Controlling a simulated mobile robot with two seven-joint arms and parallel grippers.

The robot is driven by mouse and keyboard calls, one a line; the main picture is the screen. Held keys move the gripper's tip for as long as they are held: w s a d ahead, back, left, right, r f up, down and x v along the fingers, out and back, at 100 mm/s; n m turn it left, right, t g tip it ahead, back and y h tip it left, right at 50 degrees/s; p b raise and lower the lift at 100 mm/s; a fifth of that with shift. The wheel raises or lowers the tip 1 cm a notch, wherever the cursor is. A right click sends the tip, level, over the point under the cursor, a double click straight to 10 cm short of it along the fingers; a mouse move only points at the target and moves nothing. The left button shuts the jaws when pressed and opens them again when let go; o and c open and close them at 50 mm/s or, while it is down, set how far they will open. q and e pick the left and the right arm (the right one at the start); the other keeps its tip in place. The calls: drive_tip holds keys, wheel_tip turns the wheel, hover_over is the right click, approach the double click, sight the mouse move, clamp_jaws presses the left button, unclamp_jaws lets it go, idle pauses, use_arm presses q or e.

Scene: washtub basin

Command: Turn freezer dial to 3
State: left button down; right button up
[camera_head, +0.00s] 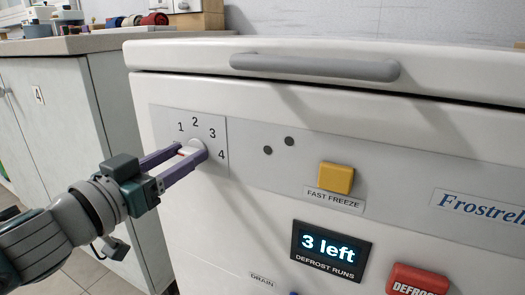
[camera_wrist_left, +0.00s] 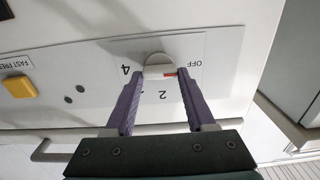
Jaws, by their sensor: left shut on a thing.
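The freezer dial (camera_head: 191,147) is a small white knob with a red mark, on a grey plate (camera_head: 216,170) at the freezer's upper left. Numbers 1 to 4 run in an arc around it. My left gripper (camera_head: 187,153) is shut on the dial, one finger on each side. In the left wrist view the dial (camera_wrist_left: 157,59) sits between the purple fingertips (camera_wrist_left: 160,72). Its red mark points toward the OFF label (camera_wrist_left: 196,69); 4 and 2 also show there. In the head view the fingers hide OFF. My right gripper is not in view.
The white chest freezer has a grey lid handle (camera_head: 315,67), a yellow fast freeze button (camera_head: 336,177), a display (camera_head: 330,248) reading "3 left" and a red defrost button (camera_head: 418,279). A cabinet (camera_head: 60,120) stands close on the left.

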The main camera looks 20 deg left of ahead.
use_arm(q)
drive_tip(key=shift+m, duration=0.3)
drive_tip(key=m, duration=0.2)
drive_tip(key=shift+m, duration=0.4)
drive_tip(key=m, duration=0.3)
drive_tip(key=shift+d+m+p, duration=0.1)
drive_tip(key=shift+m+p, duration=0.2)
drive_tip(key=shift+f+m+b, duration=0.2)
drive_tip(key=shift+m+b, duration=0.7)
drive_tip(key=shift+m, duration=4)
drive_tip(key=shift+f+m+b, duration=0.2)
drive_tip(key=shift+m+b, duration=0.7)
drive_tip(key=shift+m, duration=4.3)
drive_tip(key=shift+c, duration=1.2)
unclamp_jaws()
